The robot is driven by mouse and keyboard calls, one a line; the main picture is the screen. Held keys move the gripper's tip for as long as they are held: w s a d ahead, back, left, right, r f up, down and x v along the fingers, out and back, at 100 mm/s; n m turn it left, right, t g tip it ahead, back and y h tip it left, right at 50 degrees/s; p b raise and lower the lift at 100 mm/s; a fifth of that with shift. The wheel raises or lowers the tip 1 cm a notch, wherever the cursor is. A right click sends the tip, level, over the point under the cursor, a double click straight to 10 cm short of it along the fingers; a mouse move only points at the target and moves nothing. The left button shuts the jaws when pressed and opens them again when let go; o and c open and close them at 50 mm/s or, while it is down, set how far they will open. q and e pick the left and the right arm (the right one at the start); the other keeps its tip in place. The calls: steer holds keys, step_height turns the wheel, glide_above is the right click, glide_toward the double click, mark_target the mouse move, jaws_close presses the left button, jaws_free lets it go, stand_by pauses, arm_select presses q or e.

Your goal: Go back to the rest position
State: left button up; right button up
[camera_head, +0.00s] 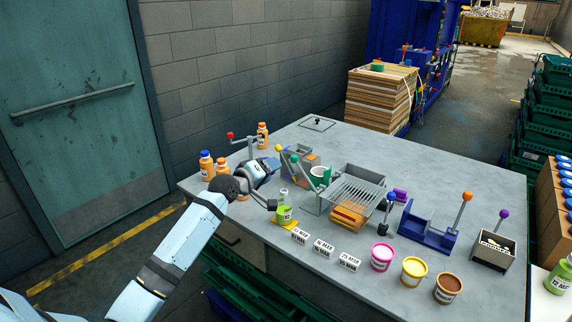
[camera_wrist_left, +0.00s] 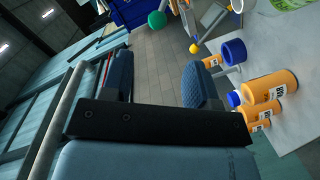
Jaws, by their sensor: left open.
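My left arm reaches in from the lower left of the head view. My left gripper (camera_head: 271,164) is over the left part of the grey table (camera_head: 330,137), near a red-handled lever stand. My right gripper is not in view.
Orange bottles (camera_head: 206,164) stand at the table's left edge; several show beside the fingers in the left wrist view (camera_wrist_left: 270,87). The table's back right is clear.

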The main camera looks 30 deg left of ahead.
arm_select(q)
steer(key=s+d+f+m+g+p, duration=0.1)
steer(key=s+d+f+m+g, duration=0.15)
steer(key=s+d+f, duration=0.55)
steer(key=s+d+f+m+g+p, duration=0.1)
steer(key=s+d+f+m+p, duration=0.1)
steer(key=s+d+f+m, duration=0.6)
steer(key=s+d+f, duration=0.2)
steer(key=s, duration=0.4)
steer(key=s+d+f+m+g+h+p, duration=0.1)
steer(key=s+d+f, duration=0.2)
steer(key=s+d, duration=0.2)
steer(key=s+d+f+m, duration=0.1)
steer(key=s+d+f, duration=0.2)
steer(key=s, duration=0.5)
steer(key=shift+s+d+f+m+g+h+p, duration=0.15)
steer(key=shift+s+d+m+g+h+p, duration=0.2)
steer(key=shift+d, duration=0.1)
